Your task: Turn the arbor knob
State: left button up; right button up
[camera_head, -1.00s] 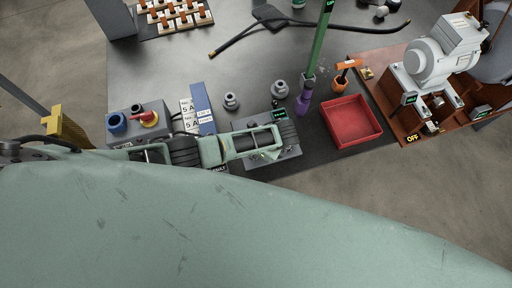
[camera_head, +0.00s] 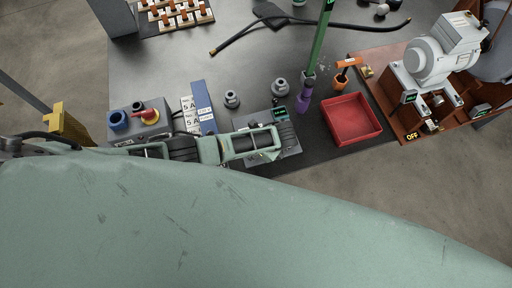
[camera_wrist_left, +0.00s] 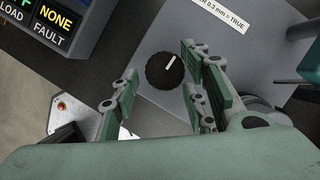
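The arbor knob (camera_wrist_left: 165,70) is a round black knob with a white pointer line, on a grey surface in the left wrist view. The line points up and right. My left gripper (camera_wrist_left: 160,67) is open, with one finger left of the knob and the other to its right. Gaps show on both sides; I cannot tell how deep the fingers reach. In the head view my left gripper (camera_head: 258,143) is over a grey unit with a small display (camera_head: 280,113). The knob cannot be made out there. My right gripper is not in view.
A red tray (camera_head: 351,119) and a green post (camera_head: 318,45) stand to the right. A panel reading NONE and FAULT (camera_wrist_left: 50,22) is near the left finger.

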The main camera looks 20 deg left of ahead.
pick_arm(q)
jog(key=shift+o, duration=0.2)
jog(key=shift+r, duration=0.1)
jog(key=v, duration=1.2)
jog(key=shift+c, duration=0.6)
jog(key=w+a+f+m+h+b, duration=0.1)
jog(key=a+m+b, duration=0.1)
jog(key=m+b, duration=0.2)
jog(key=w+a+f+m+h+b, duration=0.1)
jog(key=a+m+b, duration=0.1)
jog(key=m+b, duration=0.3)
jog(key=w+a+f+m+g+h+b, duration=0.1)
jog(key=a+f+m+b, duration=0.1)
jog(key=m+b, duration=0.3)
jog(key=shift+h+b, duration=0.4)
jog(key=shift+b, duration=0.75)
jog(key=shift+s+r+m, duration=0.15)
jog(key=shift+s+m, duration=0.1)
jog(key=shift+m, duration=0.35)
notch_tip(320, 180, down, 7)
jog(key=shift+f, duration=0.2)
jog(key=shift+c, duration=0.5)
